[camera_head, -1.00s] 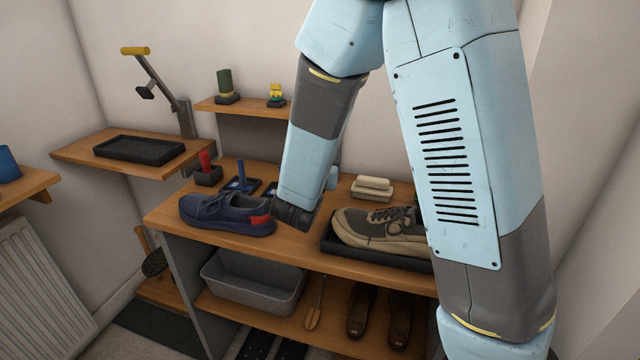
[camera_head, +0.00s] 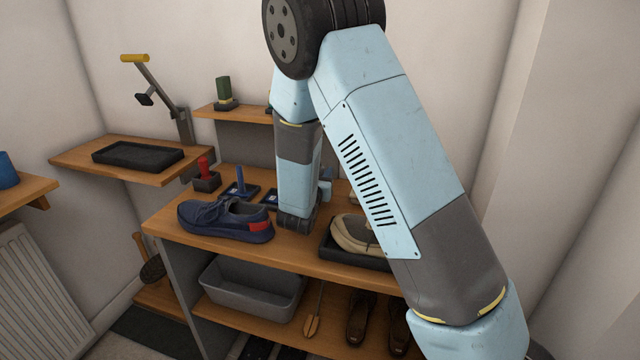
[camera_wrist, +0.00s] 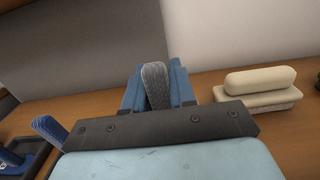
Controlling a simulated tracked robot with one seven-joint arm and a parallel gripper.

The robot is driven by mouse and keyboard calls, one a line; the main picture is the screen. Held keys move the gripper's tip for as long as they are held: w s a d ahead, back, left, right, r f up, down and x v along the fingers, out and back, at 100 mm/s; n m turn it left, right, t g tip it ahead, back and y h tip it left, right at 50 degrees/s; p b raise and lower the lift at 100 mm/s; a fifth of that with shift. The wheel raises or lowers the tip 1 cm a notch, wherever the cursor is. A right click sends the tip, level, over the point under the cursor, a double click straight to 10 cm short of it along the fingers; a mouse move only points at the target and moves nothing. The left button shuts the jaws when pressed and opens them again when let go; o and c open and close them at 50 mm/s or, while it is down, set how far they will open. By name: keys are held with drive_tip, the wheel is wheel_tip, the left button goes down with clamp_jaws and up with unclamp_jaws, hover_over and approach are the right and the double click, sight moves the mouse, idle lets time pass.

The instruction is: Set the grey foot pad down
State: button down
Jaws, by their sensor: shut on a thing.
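In the wrist view, a grey ribbed piece (camera_wrist: 157,84), which I take to be part of the grey foot pad, stands upright between the blue fingers of my gripper (camera_wrist: 158,92). The gripper is shut on it. The lower end of the piece is hidden behind the dark gripper bar. In the head view, my arm hides the grey piece and most of the gripper, which is over the back of the bench top (camera_head: 190,237). I cannot tell whether the pad touches the wood.
A navy shoe (camera_head: 225,222) stands left of my wrist and a tan shoe (camera_head: 355,235) right, in a black tray. A blue-handled piece (camera_head: 240,182) stands behind the navy shoe. A cream block (camera_wrist: 262,90) lies right of my gripper. A wall (camera_wrist: 240,30) rises behind.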

drive_tip(key=shift+f, duration=1.5)
drive_tip(key=shift+f, duration=0.1)
drive_tip(key=c, duration=0.9)
unclamp_jaws()
drive_tip(key=shift+c, duration=0.2)
drive_tip(key=v, duration=1.2)
